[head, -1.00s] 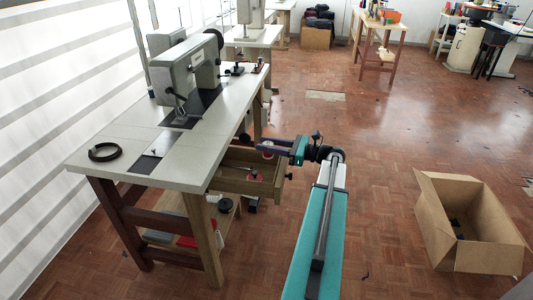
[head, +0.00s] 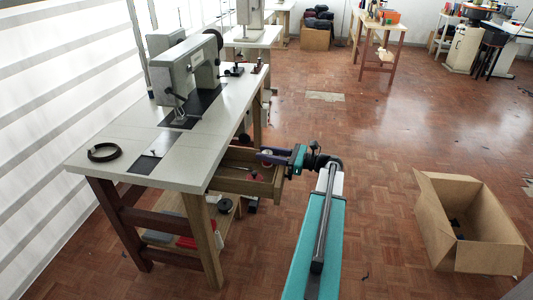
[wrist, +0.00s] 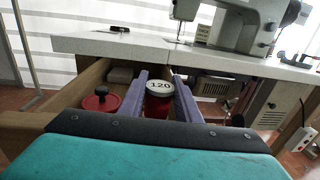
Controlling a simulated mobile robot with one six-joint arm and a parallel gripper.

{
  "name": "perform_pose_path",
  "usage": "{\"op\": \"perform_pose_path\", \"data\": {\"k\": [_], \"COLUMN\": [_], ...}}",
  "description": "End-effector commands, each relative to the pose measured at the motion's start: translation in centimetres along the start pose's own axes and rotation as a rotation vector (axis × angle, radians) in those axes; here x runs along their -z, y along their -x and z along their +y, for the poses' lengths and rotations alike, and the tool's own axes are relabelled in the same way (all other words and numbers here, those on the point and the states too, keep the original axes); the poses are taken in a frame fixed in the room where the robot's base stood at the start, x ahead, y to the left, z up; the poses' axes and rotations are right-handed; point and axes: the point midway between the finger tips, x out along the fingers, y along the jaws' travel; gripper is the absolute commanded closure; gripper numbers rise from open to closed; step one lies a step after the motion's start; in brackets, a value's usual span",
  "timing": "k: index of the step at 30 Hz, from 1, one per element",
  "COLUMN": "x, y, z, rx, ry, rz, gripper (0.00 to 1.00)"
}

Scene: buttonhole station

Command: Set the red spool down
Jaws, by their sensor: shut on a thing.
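The red spool (wrist: 158,106) has a white top marked "120". In the wrist view it stands upright between the two purple fingers of my gripper (wrist: 159,80), which is shut on it. In the head view my gripper (head: 268,155) is over the far right part of the open wooden drawer (head: 240,187), and only a little of the red spool shows beside the fingers. The spool's lower end is hidden, so I cannot tell whether it touches the drawer floor.
A red round thing with a black knob (wrist: 101,101) lies in the drawer, left of my gripper. The white tabletop (head: 190,176) with a sewing machine (head: 184,78) is above the drawer. An open cardboard box (head: 440,238) stands on the floor at right.

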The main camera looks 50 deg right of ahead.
Motion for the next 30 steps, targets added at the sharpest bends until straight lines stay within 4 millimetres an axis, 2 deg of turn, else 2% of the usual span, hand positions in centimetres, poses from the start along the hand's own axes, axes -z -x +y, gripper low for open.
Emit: {"op": "perform_pose_path", "data": {"k": [12,13,16,30], "x": [1.3,1.3,1.4,0.9], "y": [0.0,0.0,0.0,0.0], "z": [0.1,0.2,0.2,0.4], "rx": [-0.002,-0.002,-0.003,-0.008], "ry": [-0.002,-0.002,-0.003,0.0], "rz": [0.008,0.008,0.008,0.008], "gripper": [0.91,0.67,0.51,0.51]}}
